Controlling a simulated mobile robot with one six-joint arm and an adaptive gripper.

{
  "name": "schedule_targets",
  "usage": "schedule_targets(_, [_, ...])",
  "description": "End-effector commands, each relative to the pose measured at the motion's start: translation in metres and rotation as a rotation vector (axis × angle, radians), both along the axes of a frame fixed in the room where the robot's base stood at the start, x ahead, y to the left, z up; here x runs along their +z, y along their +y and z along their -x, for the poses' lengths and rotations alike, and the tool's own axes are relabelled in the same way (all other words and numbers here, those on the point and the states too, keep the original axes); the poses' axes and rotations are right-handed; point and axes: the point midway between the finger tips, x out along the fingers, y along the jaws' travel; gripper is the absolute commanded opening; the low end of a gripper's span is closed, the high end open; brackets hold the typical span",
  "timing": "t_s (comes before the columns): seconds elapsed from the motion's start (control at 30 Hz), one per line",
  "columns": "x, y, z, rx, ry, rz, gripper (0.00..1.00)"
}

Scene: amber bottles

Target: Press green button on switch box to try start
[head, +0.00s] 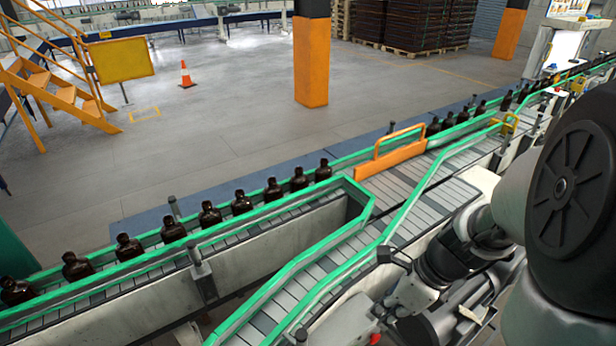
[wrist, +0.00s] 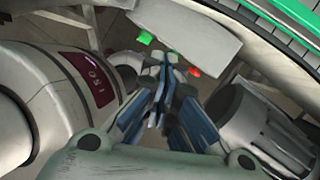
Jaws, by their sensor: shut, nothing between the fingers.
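The switch box (wrist: 195,28) is a pale grey box at the top of the wrist view. Its green button (wrist: 145,38) shows at the left of its near edge, and its red button (wrist: 194,72) shows lower right. My gripper (wrist: 165,59) is shut and empty, with its fingertips between the two buttons in the picture, overlapping the box's near edge. I cannot tell whether the fingertips touch the box. In the head view the box (head: 345,322) is at the bottom edge, with the red button (head: 375,339) in sight; the green button is not visible there.
A conveyor with green rails (head: 300,270) runs just beyond the box. Dark bottles (head: 241,203) stand in a row on the far lane. An orange gate piece (head: 390,158) spans part of the conveyor. My arm fills the right side of the head view.

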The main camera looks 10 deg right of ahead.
Motion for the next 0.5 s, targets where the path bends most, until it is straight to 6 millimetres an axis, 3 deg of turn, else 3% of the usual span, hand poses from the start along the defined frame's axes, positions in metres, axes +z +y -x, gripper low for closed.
schedule_targets(0.1, [-0.034, -0.034, 0.005, -0.512, 0.204, -0.160, 0.00])
schedule_targets(0.3, [-0.092, -0.073, 0.026, -1.246, 0.529, -0.390, 0.00])
schedule_targets(0.5, [-0.127, -0.087, 0.045, -1.644, 0.735, -0.523, 0.00])
